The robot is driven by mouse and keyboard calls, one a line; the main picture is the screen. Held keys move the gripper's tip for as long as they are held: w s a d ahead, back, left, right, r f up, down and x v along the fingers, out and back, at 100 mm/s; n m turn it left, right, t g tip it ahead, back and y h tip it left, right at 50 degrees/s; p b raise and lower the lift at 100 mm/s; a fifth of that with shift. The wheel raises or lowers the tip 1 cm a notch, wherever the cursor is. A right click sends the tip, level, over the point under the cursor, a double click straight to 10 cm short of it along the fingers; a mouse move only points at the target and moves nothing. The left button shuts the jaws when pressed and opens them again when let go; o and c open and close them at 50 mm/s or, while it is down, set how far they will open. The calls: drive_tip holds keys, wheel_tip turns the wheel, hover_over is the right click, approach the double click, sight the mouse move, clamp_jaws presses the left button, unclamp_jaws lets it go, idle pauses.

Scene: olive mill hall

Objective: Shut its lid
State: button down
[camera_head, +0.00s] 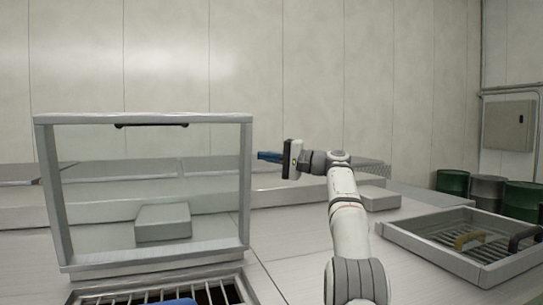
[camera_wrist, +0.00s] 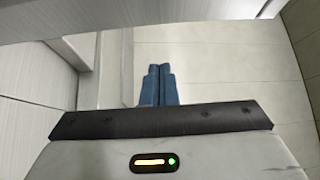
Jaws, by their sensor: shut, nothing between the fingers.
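The lid (camera_head: 245,190) is a light grey frame around a clear pane and stands raised, close to upright, at the left. A dark handle (camera_head: 152,125) runs along its upper edge. Below it, at the bottom edge, an open compartment with a metal grille (camera_head: 150,296) and something blue (camera_head: 180,302) shows in part. My gripper (camera_head: 260,156) has blue fingers that point left, beside the upper right side of the lid frame. The fingers also show in the wrist view (camera_wrist: 159,70), pressed together and empty. I cannot tell whether they touch the frame.
A shallow tray (camera_head: 405,247) with a rack and two handled things stands at the right. Grey blocks lie on the surface behind the pane (camera_head: 163,222) and behind my arm (camera_head: 380,198). Several drums (camera_head: 488,190) stand at the far right. The pale surface between lid and tray is mostly clear.

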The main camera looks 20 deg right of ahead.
drive_tip(key=f+p+x, duration=0.1)
drive_tip(key=p+x, duration=0.1)
drive_tip(key=x, duration=0.4)
drive_tip(key=s+b, duration=0.2)
drive_tip(key=s, duration=0.2)
drive_tip(key=shift+d, duration=0.15)
drive_tip(key=shift+s+r, duration=0.1)
drive_tip(key=shift+s, duration=0.05)
drive_tip(key=shift+b, duration=0.35)
